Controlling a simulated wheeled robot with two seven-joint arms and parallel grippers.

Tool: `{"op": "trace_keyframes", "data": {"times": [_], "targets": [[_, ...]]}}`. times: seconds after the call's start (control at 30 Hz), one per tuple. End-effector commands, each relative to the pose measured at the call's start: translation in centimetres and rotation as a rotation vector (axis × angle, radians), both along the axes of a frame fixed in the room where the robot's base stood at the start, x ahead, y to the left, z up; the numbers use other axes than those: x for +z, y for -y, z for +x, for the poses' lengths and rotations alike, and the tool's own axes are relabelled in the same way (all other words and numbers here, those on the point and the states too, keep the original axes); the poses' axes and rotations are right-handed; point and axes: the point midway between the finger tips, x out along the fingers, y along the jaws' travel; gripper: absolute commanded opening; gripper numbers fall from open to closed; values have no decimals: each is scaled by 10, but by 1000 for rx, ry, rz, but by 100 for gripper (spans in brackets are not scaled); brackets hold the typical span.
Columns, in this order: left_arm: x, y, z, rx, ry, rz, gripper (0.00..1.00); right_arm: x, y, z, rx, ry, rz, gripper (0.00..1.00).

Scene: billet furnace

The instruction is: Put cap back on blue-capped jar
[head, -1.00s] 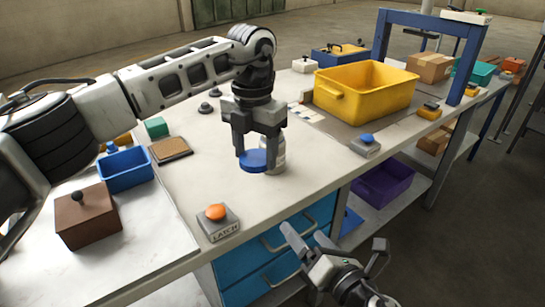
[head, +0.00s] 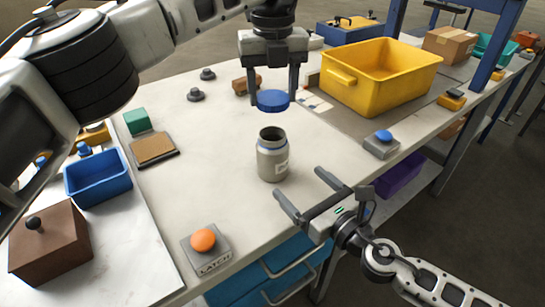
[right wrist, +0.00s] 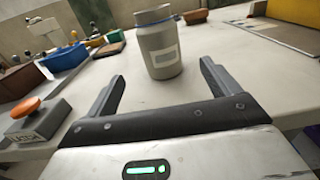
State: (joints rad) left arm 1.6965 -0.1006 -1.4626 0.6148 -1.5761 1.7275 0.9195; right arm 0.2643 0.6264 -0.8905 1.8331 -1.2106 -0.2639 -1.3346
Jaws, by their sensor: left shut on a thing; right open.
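The grey jar (head: 272,158) stands upright and open on the white table, with a pale label on its side. It also shows in the right wrist view (right wrist: 162,50), standing beyond the fingertips. The blue cap (head: 273,100) is above and apart from the jar, a little behind its mouth in the head view. My left gripper (head: 273,92) is shut on the blue cap, pointing down. My right gripper (head: 308,188) is open and empty at the table's front edge, its fingers pointing toward the jar without touching it.
An orange LATCH button (head: 204,241) is at the front edge and a blue button (head: 383,138) is right of the jar. A yellow bin (head: 345,82) stands behind. A blue tray (head: 97,180) and brown box (head: 48,243) are at left. The table around the jar is clear.

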Motion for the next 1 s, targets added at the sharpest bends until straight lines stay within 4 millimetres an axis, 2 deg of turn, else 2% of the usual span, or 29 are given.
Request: {"op": "trace_keyframes", "data": {"times": [0.17, 0.6, 0.8, 1.0], "targets": [[0, 0, 0, -1, 0, 0, 35, 1, -10, 15, 0, 2, 3, 88], [0, 0, 0, -1, 0, 0, 35, 1, -56, 80, -1, 0, 4, 88], [0, 0, 0, -1, 0, 0, 35, 1, -66, 95, -1, 1, 3, 88], [0, 0, 0, -1, 0, 0, 35, 0, -68, 98, 0, 0, 2, 88]]}}
